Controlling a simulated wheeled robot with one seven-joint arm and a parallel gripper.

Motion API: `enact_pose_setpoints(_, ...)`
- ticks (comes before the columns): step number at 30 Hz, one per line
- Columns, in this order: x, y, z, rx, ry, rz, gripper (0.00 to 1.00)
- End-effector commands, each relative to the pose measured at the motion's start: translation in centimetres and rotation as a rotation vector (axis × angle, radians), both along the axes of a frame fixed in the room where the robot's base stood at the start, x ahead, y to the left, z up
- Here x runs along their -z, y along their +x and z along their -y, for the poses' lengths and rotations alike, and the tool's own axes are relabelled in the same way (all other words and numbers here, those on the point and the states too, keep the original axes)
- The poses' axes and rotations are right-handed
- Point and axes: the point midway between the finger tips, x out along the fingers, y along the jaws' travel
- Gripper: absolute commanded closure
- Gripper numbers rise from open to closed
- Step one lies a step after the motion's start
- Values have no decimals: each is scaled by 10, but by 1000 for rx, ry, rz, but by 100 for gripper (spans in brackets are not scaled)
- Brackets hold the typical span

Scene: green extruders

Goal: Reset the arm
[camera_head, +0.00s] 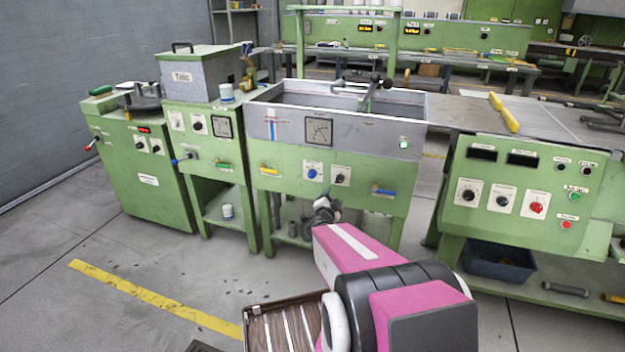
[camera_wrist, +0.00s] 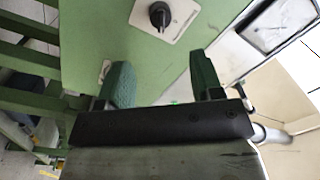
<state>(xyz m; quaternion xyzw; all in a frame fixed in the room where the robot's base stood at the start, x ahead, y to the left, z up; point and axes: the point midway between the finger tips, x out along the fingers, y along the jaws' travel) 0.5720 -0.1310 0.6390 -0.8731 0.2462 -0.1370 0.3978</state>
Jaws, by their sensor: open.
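My arm reaches forward from the lower right of the head view, with pink and dark grey links. My gripper (camera_wrist: 163,80) shows in the wrist view with two green fingers spread apart and nothing between them. Beyond the fingers is a green machine panel with a black knob (camera_wrist: 160,14) on a white plate. In the head view the far end of the arm is in front of the lower part of the green machine with the grey basin (camera_head: 345,126). The fingers cannot be made out clearly there.
A green machine with a grey box (camera_head: 190,77) and another green cabinet (camera_head: 147,180) stand at left. A control panel with a red knob (camera_head: 536,207) stands at right, above a dark blue bin (camera_head: 490,262). The floor at left, with a yellow line (camera_head: 150,296), is largely clear.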

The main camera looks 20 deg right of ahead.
Motion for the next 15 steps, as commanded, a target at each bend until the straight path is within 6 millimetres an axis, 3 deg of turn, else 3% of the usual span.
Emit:
enact_pose_setpoints(8,5,13,-17,-98,-6,-80,40)
enact_pose_setpoints(15,23,33,-67,-377,-43,-341,40)
